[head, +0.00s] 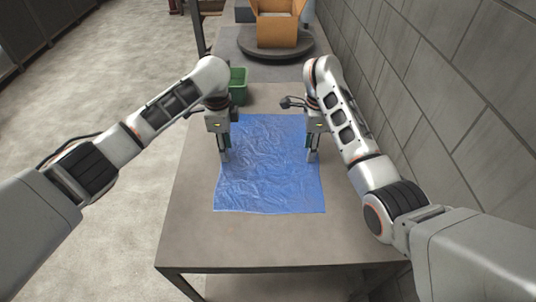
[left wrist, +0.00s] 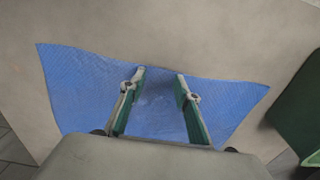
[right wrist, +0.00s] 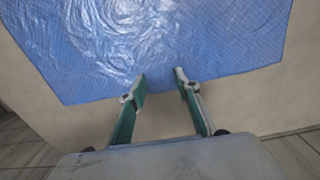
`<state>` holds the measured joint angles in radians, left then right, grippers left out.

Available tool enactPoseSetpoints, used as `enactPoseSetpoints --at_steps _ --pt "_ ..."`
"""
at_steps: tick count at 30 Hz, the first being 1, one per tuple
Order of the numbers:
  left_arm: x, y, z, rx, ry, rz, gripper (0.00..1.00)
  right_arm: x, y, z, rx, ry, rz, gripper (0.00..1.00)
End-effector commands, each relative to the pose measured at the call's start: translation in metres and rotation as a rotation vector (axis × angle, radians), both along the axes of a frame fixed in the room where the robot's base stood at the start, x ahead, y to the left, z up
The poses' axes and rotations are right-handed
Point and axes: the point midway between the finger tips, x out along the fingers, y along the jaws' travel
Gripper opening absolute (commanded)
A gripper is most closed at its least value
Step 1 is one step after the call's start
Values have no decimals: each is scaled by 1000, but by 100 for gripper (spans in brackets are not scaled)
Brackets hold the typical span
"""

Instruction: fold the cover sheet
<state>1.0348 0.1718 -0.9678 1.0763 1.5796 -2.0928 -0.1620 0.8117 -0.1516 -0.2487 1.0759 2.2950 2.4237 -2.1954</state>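The cover sheet (head: 268,178) is a crinkled blue mesh lying spread flat on the grey table. My left gripper (head: 226,157) points down at the sheet's left edge in the head view. In the left wrist view its fingers (left wrist: 162,73) are apart, with the tips at the sheet's edge (left wrist: 85,85). My right gripper (head: 313,157) points down at the sheet's right edge. In the right wrist view its fingers (right wrist: 161,74) are apart, with the tips near that edge. No cloth visibly rises between either pair of fingers. I cannot tell whether the tips touch the sheet.
The table (head: 235,245) is bare in front of the sheet. A green bin (head: 238,84) stands behind the sheet, near my left arm. A cardboard box (head: 279,28) sits on a dark round stand (head: 262,50) at the back. A grey block wall (head: 440,90) runs along the right.

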Motion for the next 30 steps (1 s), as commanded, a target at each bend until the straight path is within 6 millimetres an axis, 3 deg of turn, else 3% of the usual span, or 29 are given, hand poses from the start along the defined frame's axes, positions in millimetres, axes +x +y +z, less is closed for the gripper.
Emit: enactPoseSetpoints --at_steps 12,20,30 --pt "0 0 -5 0 2 0 32 0 0 -5 0 1 1 32" --pt "-1 0 -7 1 2 0 0 -1 0 -7 0 2 1 0" --pt "-1 0 -8 1 3 0 0 -1 0 -7 0 3 1 0"
